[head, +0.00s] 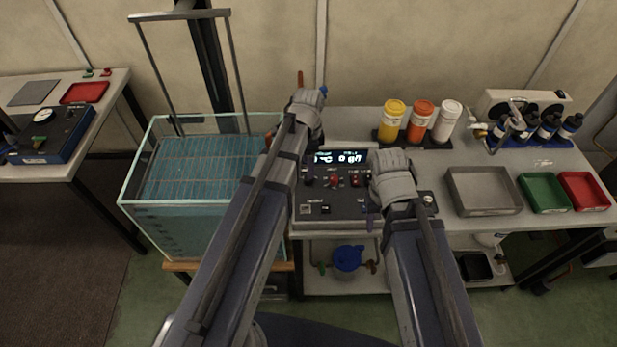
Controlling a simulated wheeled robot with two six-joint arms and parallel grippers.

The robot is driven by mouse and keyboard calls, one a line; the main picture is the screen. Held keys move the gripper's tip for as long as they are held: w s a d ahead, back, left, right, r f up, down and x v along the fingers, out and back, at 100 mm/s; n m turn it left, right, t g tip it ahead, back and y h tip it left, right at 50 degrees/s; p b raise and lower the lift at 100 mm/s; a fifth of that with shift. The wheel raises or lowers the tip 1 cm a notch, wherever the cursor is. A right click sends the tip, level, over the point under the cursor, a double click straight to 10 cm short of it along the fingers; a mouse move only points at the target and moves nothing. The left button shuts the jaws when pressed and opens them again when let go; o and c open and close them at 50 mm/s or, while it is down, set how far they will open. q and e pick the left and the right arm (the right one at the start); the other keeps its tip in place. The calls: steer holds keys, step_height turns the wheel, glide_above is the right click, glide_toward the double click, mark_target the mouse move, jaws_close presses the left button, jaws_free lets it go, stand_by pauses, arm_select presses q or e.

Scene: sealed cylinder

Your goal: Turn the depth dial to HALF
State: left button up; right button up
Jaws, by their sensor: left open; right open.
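A dark control box (325,208) stands on the bench in the middle of the head view. It has a lit display (338,157), small knobs and red switches. The labels are too small to read, so I cannot tell which knob is the depth dial or where it points. My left gripper (310,97) is open and empty, above and beyond the box's upper left corner. My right gripper (393,178) is open over the right side of the box and covers part of the panel. Its fingertips are mostly hidden, and I cannot tell whether it touches a control.
A glass water tank (190,215) with a metal frame stands left of the box. Yellow, orange and white jars (420,118) stand behind right. A grey tray (483,191), a green tray (541,192) and a red tray (583,190) lie right. Another box (52,137) sits on the left table.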

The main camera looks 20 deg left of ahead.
mark_target(308, 180)
arm_select(q)
step_height(308, 180, down, 6)
steer(key=b, duration=0.5)
steer(key=shift+c, duration=0.3)
jaws_close()
